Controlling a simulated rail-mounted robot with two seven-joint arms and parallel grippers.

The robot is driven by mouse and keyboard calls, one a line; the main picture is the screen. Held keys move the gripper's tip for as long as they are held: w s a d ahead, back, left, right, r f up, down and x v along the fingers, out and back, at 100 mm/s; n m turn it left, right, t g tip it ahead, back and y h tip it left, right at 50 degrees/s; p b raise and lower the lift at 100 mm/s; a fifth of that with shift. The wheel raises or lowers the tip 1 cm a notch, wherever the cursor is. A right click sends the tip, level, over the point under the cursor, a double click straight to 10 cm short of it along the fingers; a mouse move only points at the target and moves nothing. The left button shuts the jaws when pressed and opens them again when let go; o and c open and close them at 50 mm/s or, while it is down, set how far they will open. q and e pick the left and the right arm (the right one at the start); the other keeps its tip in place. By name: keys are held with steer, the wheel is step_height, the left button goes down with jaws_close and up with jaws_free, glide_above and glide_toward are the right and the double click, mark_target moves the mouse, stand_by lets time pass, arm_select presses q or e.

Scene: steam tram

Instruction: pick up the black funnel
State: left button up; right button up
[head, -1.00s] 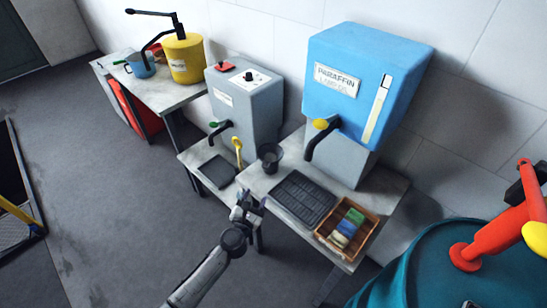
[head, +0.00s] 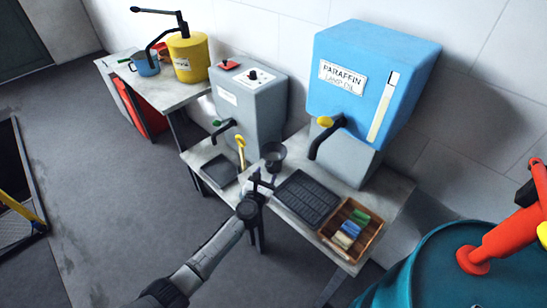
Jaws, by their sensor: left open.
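The black funnel (head: 273,153) stands on the table top, between the grey dispenser and the blue paraffin tank, near the left end of the black drip tray. It looks like a dark, wide-mouthed cup shape. My left gripper (head: 262,181) is open and empty, just in front of the funnel and a little below it in the picture. The gripper's fingers look apart from the funnel, though the depth gap is hard to judge. My right gripper is not in view.
The blue paraffin tank (head: 370,85) with a black spout stands behind the black drip tray (head: 307,198). A wooden box (head: 367,246) of coloured blocks sits to the right. The grey dispenser (head: 247,105) and a yellow-handled tool (head: 241,147) are left. A teal drum (head: 455,275) stands front right.

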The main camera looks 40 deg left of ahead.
arm_select(q)
steer(key=shift+r+b+x, duration=0.15)
steer(key=shift+b+x, duration=0.15)
steer(key=shift+x, duration=0.85)
steer(key=shift+r+b+x, duration=0.1)
steer(key=shift+b+x, duration=0.15)
steer(key=shift+x, duration=0.9)
steer(key=c, duration=0.8)
